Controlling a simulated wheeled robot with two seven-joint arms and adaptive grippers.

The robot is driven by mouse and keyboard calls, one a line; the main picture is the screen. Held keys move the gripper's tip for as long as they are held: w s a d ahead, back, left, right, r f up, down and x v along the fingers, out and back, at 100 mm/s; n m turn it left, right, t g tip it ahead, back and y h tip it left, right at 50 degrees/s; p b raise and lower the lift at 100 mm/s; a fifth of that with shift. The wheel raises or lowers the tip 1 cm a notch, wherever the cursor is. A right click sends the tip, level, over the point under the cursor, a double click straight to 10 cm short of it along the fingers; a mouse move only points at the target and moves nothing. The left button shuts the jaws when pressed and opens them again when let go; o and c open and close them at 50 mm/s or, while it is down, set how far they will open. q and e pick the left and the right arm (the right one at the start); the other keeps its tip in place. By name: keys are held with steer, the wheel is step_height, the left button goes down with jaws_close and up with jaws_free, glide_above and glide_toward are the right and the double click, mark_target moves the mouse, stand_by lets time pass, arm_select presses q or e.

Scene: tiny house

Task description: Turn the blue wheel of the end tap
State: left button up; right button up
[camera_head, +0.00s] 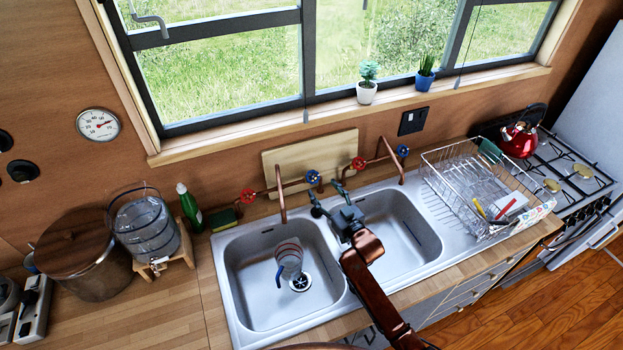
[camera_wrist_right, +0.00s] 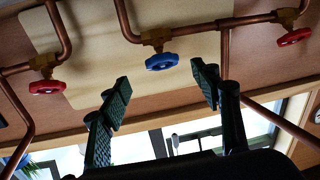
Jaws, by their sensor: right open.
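Two copper taps stand behind the sink. The left tap has a red wheel (camera_head: 248,195) and a blue wheel (camera_head: 313,177); the right tap has a red wheel (camera_head: 359,163) and a blue wheel (camera_head: 402,151). My right gripper (camera_head: 326,195) is open and empty over the sink divider, just in front of the left tap's blue wheel. In the right wrist view this blue wheel (camera_wrist_right: 162,61) shows ahead, between and beyond the open fingertips (camera_wrist_right: 160,78), apparently apart from them. Red wheels show either side (camera_wrist_right: 47,87) (camera_wrist_right: 294,37). My left gripper is out of view.
A cutting board (camera_head: 285,155) leans on the wall behind the taps. A striped cup (camera_head: 289,257) lies in the left basin. A dish rack (camera_head: 470,175) stands right of the sink; a green bottle (camera_head: 190,208) and sponge (camera_head: 222,219) stand left. The right basin (camera_head: 400,235) looks empty.

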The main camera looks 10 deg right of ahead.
mark_target(314, 179)
steer(key=x, duration=0.7)
steer(key=shift+w+a, duration=0.3)
steer(key=c, duration=1.2)
